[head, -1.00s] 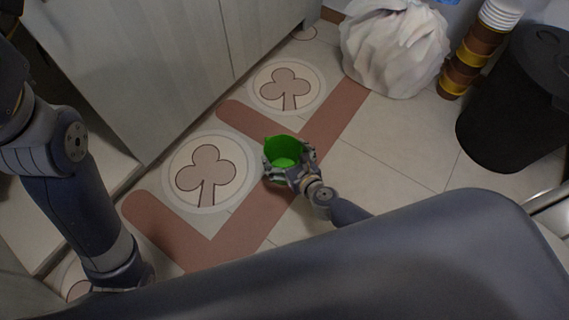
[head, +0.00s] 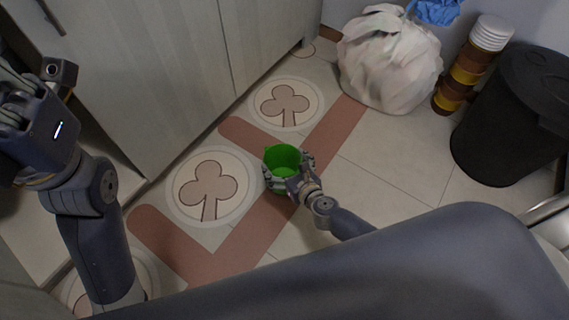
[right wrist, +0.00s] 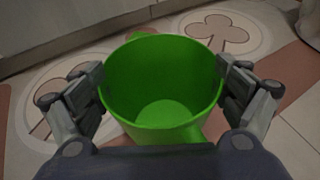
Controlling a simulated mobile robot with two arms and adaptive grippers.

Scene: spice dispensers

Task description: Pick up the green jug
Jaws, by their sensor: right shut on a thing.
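The green jug (head: 284,158) is an open-topped container seen from above in the middle of the head view. My right gripper (head: 289,180) is around it, shut on its sides. In the right wrist view the green jug (right wrist: 162,88) fills the middle, its inside empty, with one finger of my right gripper (right wrist: 162,92) against each side. Whether the jug touches the floor I cannot tell. My left arm shows at the left of the head view, but its fingertips are not clearly visible.
A pale cabinet (head: 170,75) runs along the upper left. The tiled floor (head: 385,165) around the jug is clear.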

